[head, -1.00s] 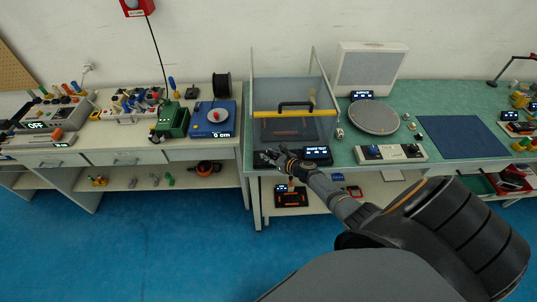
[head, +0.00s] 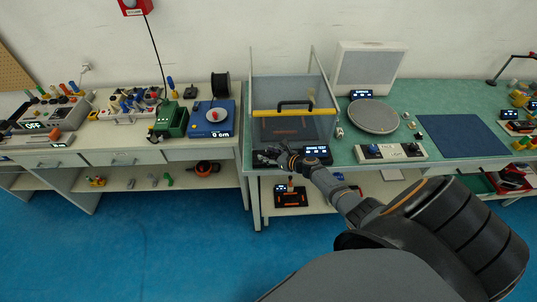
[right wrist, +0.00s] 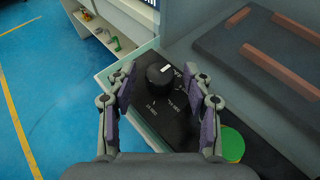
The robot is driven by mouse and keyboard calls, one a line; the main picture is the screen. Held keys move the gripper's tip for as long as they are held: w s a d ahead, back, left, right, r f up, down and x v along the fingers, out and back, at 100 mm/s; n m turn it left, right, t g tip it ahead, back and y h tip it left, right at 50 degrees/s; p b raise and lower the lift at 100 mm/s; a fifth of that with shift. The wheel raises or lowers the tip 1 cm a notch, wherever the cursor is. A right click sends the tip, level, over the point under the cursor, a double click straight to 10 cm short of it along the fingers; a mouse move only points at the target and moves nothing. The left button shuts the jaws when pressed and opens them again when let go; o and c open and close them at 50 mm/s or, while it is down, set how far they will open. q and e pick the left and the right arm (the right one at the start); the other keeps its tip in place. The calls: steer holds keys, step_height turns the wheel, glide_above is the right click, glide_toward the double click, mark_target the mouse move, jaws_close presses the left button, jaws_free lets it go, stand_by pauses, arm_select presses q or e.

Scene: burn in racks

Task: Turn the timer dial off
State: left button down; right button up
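The timer dial (right wrist: 158,74) is a black round knob with a white pointer mark, on a black panel (right wrist: 160,125) with white lettering. The mark points to the upper right, toward a label too small and partly hidden to read surely. My right gripper (right wrist: 160,78) is open, with one finger on each side of the dial; I cannot tell whether either touches it. In the head view the right gripper (head: 277,157) is at the bench's front edge, left of a lit display (head: 317,154), and hides the dial. My left gripper is not in view.
A clear-walled enclosure (head: 292,96) with a yellow bar and black handle stands just behind the gripper. A green round button (right wrist: 232,145) sits near the right finger. A two-knob control box (head: 390,153) and a round grey plate (head: 374,116) are to the right.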

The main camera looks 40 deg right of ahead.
steer(key=shift+s, duration=0.1)
steer(key=shift+s+d, duration=0.15)
steer(key=shift+s, duration=0.1)
steer(key=v, duration=1.1)
steer(key=shift+r, duration=0.2)
steer(key=shift+s, duration=0.1)
